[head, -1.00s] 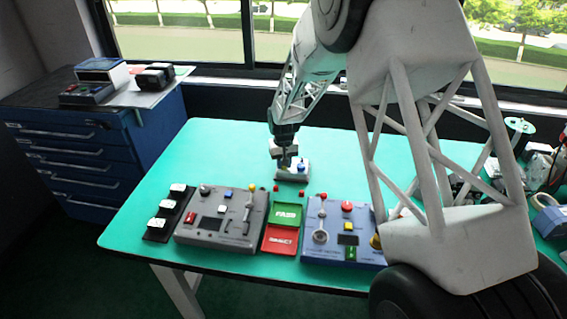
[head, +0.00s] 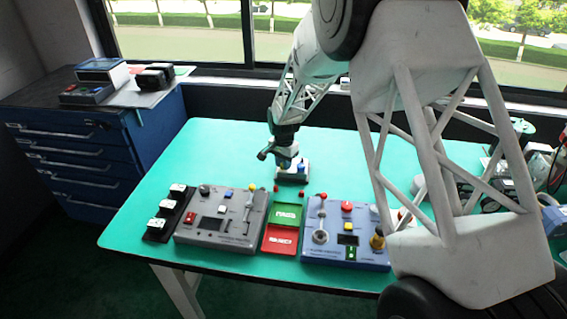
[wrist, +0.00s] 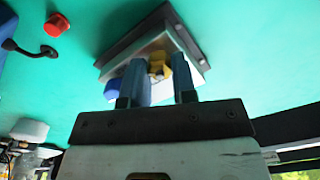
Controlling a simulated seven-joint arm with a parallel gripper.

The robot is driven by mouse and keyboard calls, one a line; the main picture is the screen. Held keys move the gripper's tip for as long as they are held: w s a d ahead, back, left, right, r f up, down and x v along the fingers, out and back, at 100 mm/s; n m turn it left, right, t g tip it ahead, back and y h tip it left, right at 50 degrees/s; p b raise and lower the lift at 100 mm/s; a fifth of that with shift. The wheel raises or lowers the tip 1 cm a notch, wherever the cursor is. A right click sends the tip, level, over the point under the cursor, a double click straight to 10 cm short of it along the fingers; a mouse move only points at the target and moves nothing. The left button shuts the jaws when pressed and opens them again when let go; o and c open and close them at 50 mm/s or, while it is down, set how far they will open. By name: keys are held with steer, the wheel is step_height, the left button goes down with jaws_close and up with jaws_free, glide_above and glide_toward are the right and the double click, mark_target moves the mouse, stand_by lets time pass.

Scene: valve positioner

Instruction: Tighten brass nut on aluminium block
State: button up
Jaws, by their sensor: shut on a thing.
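The aluminium block (head: 293,175) sits on a dark base near the middle of the green table. In the wrist view the block (wrist: 165,38) is a pale plate on that base. The brass nut (wrist: 157,67) shows as a yellow piece on the block, between my fingers. My gripper (wrist: 161,82) is shut on the brass nut, with one blue-grey finger on each side. In the head view my gripper (head: 286,160) reaches down over the block and hides the nut. A blue part (wrist: 118,88) sits on the block beside the left finger.
A grey control box (head: 222,220) and a blue control box (head: 345,232) stand nearer the front. Green (head: 287,215) and red (head: 280,240) trays lie between them. Small red pieces lie just in front of the block. The table left of the block is clear.

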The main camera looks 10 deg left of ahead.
steer(key=shift+m, duration=0.4)
steer(key=o, duration=0.9)
steer(key=shift+r, duration=0.1)
steer(key=shift+r, duration=3.8)
